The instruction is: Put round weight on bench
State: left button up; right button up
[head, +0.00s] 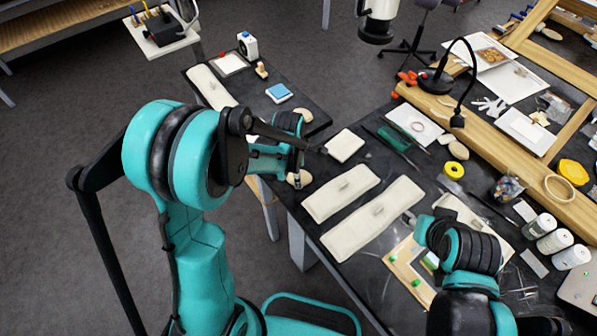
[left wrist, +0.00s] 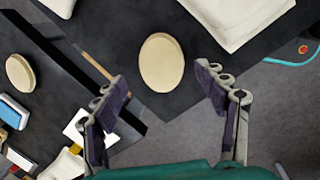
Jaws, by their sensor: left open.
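A cream round weight (head: 299,179) lies flat at the left corner of the dark bench (head: 300,207). In the left wrist view this round weight (left wrist: 162,62) is ahead of and between my open fingers, not touching them. My left gripper (head: 297,167) is above that corner; its fingers are spread and empty in the left wrist view (left wrist: 162,92). A second round weight (head: 303,115) lies on the dark side table (head: 240,92), and shows at the left wrist view's left (left wrist: 20,72). My right gripper (head: 411,217) is low over the bench, its fingers mostly hidden.
Long cream cushions (head: 341,193) lie on the bench beside the corner, with a square one (head: 344,146) behind. More cream discs (head: 458,150), a yellow tape roll (head: 454,171), a lamp (head: 457,120) and white bottles (head: 540,226) stand farther right. A blue box (head: 279,93) is on the side table.

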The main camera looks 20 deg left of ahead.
pick_arm(q)
notch_tip(320, 180, up, 9)
jog(key=s+p, duration=0.2)
jog(key=s+a+r+m+t, duration=0.1)
jog(key=s+r+m+t, duration=0.1)
jog(key=s+r+m, duration=0.2)
jog(key=s+a+r+m+t, duration=0.1)
jog(key=s+r+m+t, duration=0.2)
jog(key=s+m, duration=0.7)
notch_tip(320, 180, up, 2)
jog(key=m, duration=0.7)
jog(key=shift+a+r+m, duration=0.2)
jog(key=shift+a+m, duration=0.05)
jog(key=shift+m, duration=0.15)
